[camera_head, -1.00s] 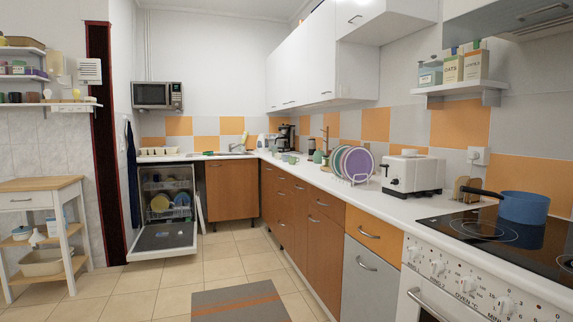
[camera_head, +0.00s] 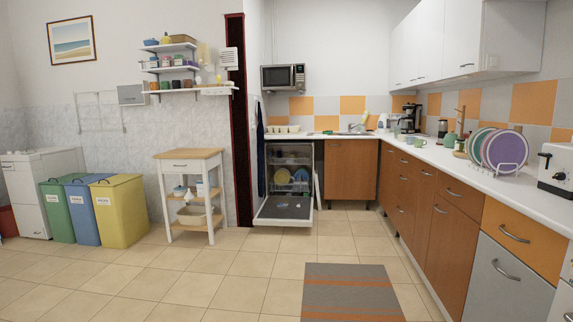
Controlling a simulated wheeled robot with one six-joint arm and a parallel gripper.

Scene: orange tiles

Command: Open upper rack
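The dishwasher (camera_head: 285,208) stands at the back of the kitchen, left of a brown cabinet, with its door folded down flat. Its upper rack (camera_head: 291,160) shows as a pale rack high inside the opening and looks pushed in. The lower rack (camera_head: 289,187) below it holds a blue plate and a yellowish plate. The dishwasher is several tiles away, near the middle of the view. My gripper does not show in this view.
Tiled floor (camera_head: 225,285) lies open in front, with a grey and orange rug (camera_head: 350,290) right of centre. A wooden-topped cart (camera_head: 190,155) stands left of the dishwasher. Colored bins (camera_head: 120,210) stand farther left. A brown cabinet (camera_head: 350,170) and a long counter line the right.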

